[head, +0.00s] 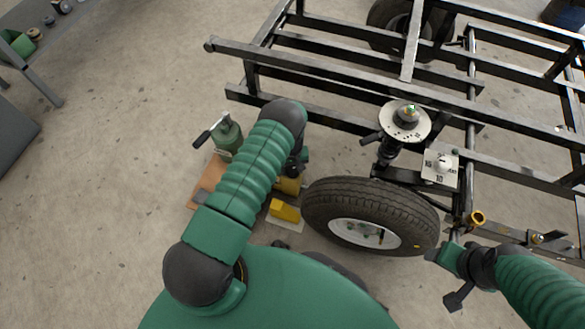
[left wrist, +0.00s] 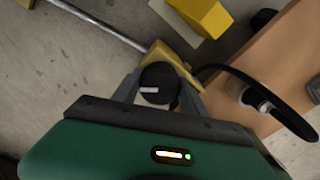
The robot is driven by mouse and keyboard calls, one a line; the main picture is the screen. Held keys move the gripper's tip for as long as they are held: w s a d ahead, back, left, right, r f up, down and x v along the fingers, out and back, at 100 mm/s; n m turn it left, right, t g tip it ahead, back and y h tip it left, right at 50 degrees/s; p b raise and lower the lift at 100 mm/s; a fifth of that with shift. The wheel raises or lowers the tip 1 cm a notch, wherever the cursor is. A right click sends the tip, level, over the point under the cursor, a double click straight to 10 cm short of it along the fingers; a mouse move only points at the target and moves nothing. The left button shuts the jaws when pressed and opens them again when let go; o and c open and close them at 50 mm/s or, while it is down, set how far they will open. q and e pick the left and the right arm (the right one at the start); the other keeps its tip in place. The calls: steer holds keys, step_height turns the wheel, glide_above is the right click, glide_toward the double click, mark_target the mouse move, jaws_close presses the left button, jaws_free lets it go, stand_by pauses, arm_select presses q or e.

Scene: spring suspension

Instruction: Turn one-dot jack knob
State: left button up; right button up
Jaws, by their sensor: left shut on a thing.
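In the left wrist view, a round black knob (left wrist: 158,76) with a small pale mark on top sits at the yellow jack body (left wrist: 172,58); I cannot make out the mark as a dot. My left gripper (left wrist: 157,92) is shut on this knob, one finger on each side. In the head view, my left forearm and wrist hide the knob and fingers; part of the yellow jack (head: 290,187) shows beside the wrist. My right gripper (head: 447,256) is at the lower right, near the tyre; its jaws are too unclear to read.
A wheel (head: 370,215) stands right of the jack under a black steel frame (head: 340,75). A yellow block (head: 285,210) lies by the tyre. A green bottle jack (head: 228,135) stands near a wooden board (left wrist: 275,60). A metal rod (left wrist: 105,28) extends from the yellow jack.

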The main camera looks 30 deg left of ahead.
arm_select(q)
steer(key=m, duration=0.5)
steer(key=shift+w+m+p, duration=0.1)
steer(key=shift+m+p, duration=0.2)
steer(key=shift+p, duration=0.05)
steer(key=m, duration=0.5)
steer(key=shift+a, duration=0.1)
steer(key=m, duration=0.5)
steer(key=shift+m, duration=0.4)
steer(key=m, duration=0.4)
steer(key=shift+m, duration=0.4)
steer(key=o, duration=1.4)
steer(key=shift+c, duration=0.2)
